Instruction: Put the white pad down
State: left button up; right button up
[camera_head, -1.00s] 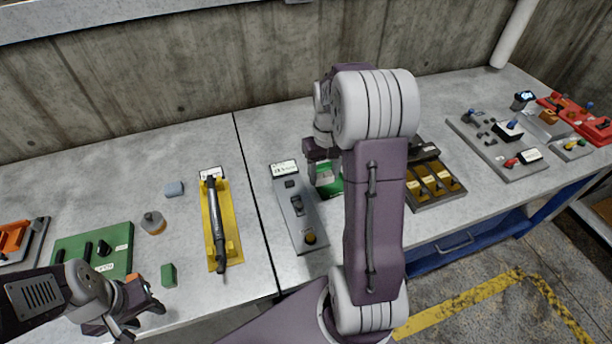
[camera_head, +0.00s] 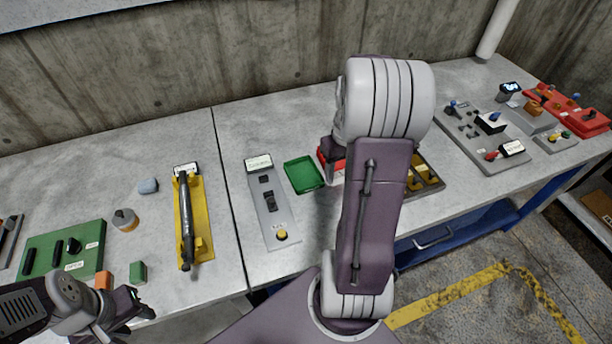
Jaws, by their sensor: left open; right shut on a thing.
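My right gripper (camera_head: 333,160) is over a red tray (camera_head: 322,158) in the middle of the table, and much of it is hidden behind my own arm. It is shut on the white pad, of which only a small pale patch (camera_head: 338,179) shows low beside the fingers. I cannot tell whether the pad touches the tray. An empty green tray (camera_head: 304,175) lies just left of the red one. My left gripper (camera_head: 128,308) is open and empty at the lower left, near the green block (camera_head: 138,272) and the orange block (camera_head: 103,281).
A grey switch panel (camera_head: 270,205) and a yellow holder with a black-handled tool (camera_head: 190,225) lie left of the trays. A green panel (camera_head: 62,250) is further left. A yellow-slotted holder (camera_head: 425,175) and a grey control panel (camera_head: 485,140) are to the right.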

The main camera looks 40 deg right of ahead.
jog(key=w+a+f, duration=0.2)
jog(key=w, duration=0.2)
jog(key=p, duration=0.1)
send_over(307, 183)
jog(key=f, duration=0.4)
jog(key=shift+s+d+f, duration=0.15)
jog(key=shift+s+f, duration=0.1)
jog(key=shift+f, duration=0.1)
jog(key=shift+w+a+f, duration=0.1)
jog(key=shift+w+a, duration=0.15)
jog(key=shift+w, duration=0.05)
jog(key=f, duration=0.3)
jog(key=shift+s+d+f, duration=0.15)
jog(key=shift+s+f, duration=0.05)
jog(key=shift+f, duration=0.15)
jog(key=shift+w+f, duration=0.15)
jog(key=shift+f, duration=0.05)
pick_arm(q)
jog(key=shift+w+r, duration=0.1)
jog(key=shift+r, duration=0.65)
jog(key=shift+a, duration=0.1)
pick_arm(e)
jog(key=shift+f, duration=0.2)
jog(key=o, duration=1.1)
